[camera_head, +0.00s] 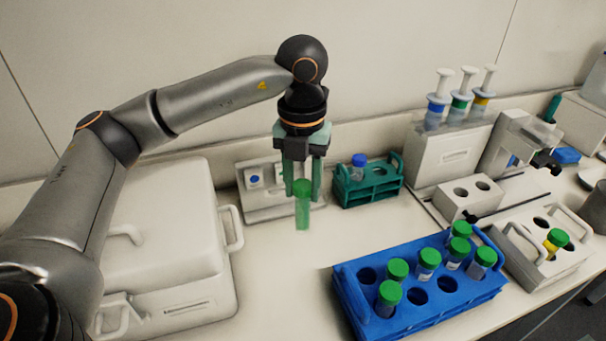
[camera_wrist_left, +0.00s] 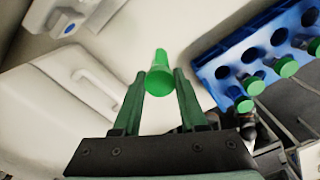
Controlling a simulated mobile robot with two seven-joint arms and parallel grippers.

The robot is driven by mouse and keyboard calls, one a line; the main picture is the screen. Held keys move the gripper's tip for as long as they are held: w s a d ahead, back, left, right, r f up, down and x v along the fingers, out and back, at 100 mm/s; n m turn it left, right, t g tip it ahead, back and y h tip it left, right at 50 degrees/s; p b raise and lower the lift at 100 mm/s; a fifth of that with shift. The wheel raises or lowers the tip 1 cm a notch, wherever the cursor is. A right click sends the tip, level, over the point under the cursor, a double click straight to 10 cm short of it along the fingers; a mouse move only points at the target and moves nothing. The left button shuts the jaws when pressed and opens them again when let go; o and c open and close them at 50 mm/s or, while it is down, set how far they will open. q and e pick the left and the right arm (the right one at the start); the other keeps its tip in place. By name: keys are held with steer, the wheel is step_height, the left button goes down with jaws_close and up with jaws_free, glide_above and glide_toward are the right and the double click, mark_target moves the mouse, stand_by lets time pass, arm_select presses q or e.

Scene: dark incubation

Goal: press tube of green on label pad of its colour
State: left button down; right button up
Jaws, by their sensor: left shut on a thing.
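My left gripper (camera_head: 302,182) is shut on a green tube (camera_head: 302,212), which hangs upright above the bench. In the left wrist view the tube (camera_wrist_left: 159,75) sits between the fingertips of the left gripper (camera_wrist_left: 160,86). In the left wrist view a blue-marked pad (camera_wrist_left: 70,27) shows at the top left. My right gripper is not in view.
A blue rack (camera_head: 420,313) with several green-capped tubes stands at the front right. A small green rack (camera_head: 369,191) with a blue-capped tube is right of the stand. A large white lidded box (camera_head: 160,215) fills the left. The bench between box and blue rack is clear.

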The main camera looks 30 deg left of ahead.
arm_select(q)
steer(key=shift+w+a+r, duration=0.1)
steer(key=shift+w+a, duration=0.2)
steer(key=shift+a, duration=0.1)
steer(key=w+a+p, duration=0.2)
steer(key=w+a, duration=0.4)
steer(key=a, duration=0.1)
steer(key=shift+w+a+p, duration=0.35)
steer(key=shift+w+a, duration=0.1)
steer(key=shift+a, duration=0.05)
stand_by(0.7)
stand_by(0.6)
steer(key=s+d, duration=0.4)
steer(key=d, duration=0.1)
steer(key=shift+s+d+b, duration=0.15)
steer(key=shift+s+b, duration=0.15)
steer(key=shift+b, duration=0.1)
stand_by(0.4)
stand_by(0.5)
